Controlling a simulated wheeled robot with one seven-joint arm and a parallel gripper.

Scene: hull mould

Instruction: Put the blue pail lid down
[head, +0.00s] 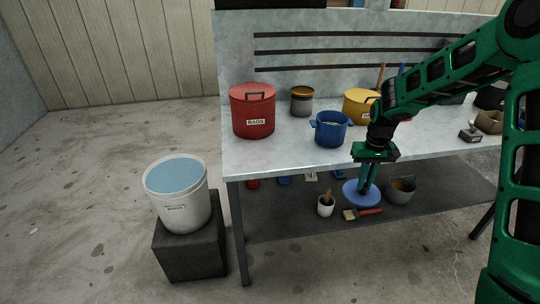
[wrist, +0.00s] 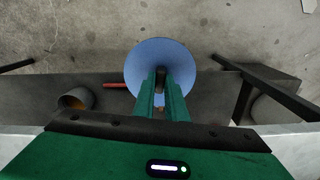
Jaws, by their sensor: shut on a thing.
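The blue pail lid (head: 356,198) is a flat round blue disc in the head view. My gripper (head: 367,184) points down and is shut on it, its fingers meeting at the lid's middle. In the wrist view the lid (wrist: 160,52) lies beyond the fingertips (wrist: 161,100), which hide part of it. The lid is in front of the bench's edge, lower than the bench top, with the lower shelf and floor behind it. The blue pail (head: 331,132) stands upright on the bench top (head: 285,155), uncovered, to the upper left of my gripper.
A red rags bin (head: 252,112), a brown-topped pot (head: 301,103) and a yellow pot (head: 358,108) stand on the bench. The lower shelf (head: 285,222) holds a white cup (head: 326,207), a brush (head: 362,214) and a grey pot (head: 401,190). A white bucket (head: 180,205) stands on a dark block (head: 190,255).

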